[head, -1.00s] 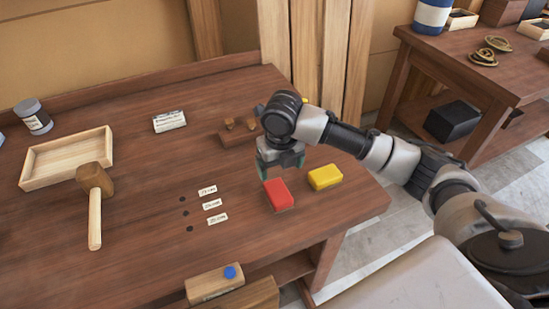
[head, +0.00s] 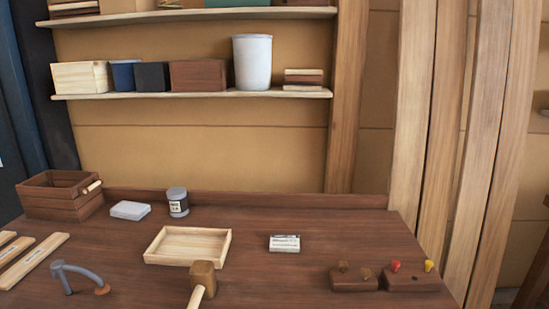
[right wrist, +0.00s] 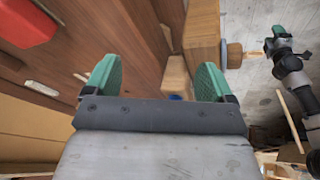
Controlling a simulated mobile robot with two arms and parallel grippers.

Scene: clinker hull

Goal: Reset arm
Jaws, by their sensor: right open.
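My right gripper (right wrist: 155,80) shows in the right wrist view, its two green fingertips wide apart with nothing between them. It hangs above the brown bench, apart from the red block (right wrist: 28,20) at the upper left. Part of another arm, which looks like my left one, shows at the right edge of that view, with a small green-tipped gripper (right wrist: 278,40); its jaw opening is too small to judge. Neither arm shows in the head view.
On the bench stand a shallow wooden tray (head: 150,258), a mallet (head: 203,277), a grey jar (head: 177,203), a brown crate (head: 60,197) and peg blocks (head: 408,279). Shelves (head: 200,94) hang behind. A wooden block (right wrist: 175,75) lies beyond my right gripper.

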